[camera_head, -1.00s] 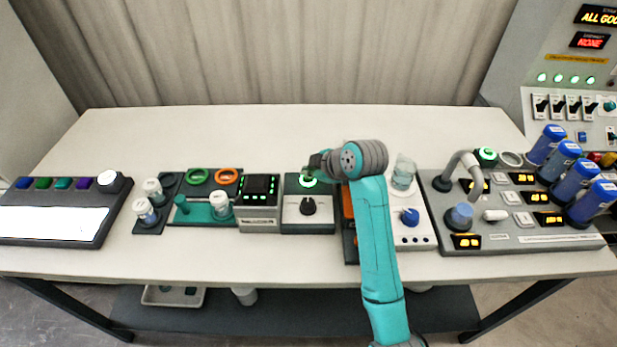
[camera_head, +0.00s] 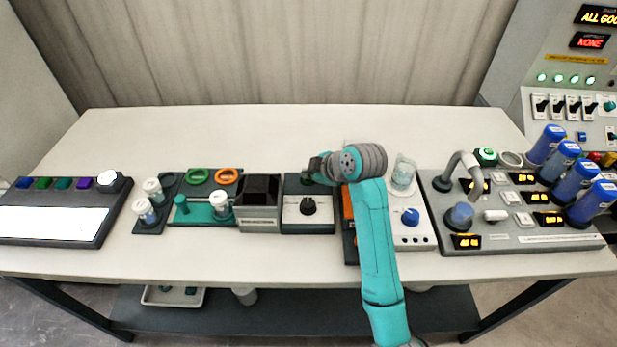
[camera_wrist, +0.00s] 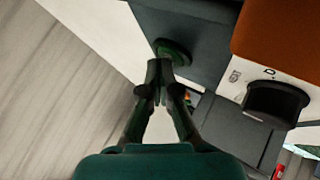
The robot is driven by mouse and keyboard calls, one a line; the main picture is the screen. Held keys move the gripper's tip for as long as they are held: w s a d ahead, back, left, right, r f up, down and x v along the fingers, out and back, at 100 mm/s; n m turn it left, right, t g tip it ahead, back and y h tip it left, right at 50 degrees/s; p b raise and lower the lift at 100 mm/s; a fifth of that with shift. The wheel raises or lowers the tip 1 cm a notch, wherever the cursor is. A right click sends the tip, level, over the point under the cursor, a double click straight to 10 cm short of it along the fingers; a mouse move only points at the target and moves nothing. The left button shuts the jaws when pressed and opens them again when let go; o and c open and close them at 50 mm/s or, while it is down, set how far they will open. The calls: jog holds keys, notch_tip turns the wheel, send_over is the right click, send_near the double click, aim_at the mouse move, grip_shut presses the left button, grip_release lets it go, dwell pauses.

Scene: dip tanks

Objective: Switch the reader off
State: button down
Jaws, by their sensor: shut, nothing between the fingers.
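The reader appears to be the grey box with a dark, unlit display (camera_head: 262,187), beside a grey and white unit with a black knob (camera_head: 308,206). A round dark green button (camera_wrist: 174,50) on a dark panel shows in the wrist view, with no glow. My gripper (camera_head: 312,172) is over the back of the knob unit and hides the button in the head view. In the wrist view my gripper (camera_wrist: 160,68) is shut and empty, its tips at the button's edge. I cannot tell whether they touch it.
White-capped vials (camera_head: 153,188) and green and orange rings (camera_head: 228,176) lie to the left. A glass beaker (camera_head: 404,172), a blue knob (camera_head: 409,217) and a grey panel with blue cylinders (camera_head: 577,180) are to the right. The back of the table is clear.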

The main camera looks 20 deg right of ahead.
aim_at(310, 181)
jog(key=shift+r, duration=0.4)
jog(key=shift+r, duration=3)
jog(key=shift+s, duration=0.1)
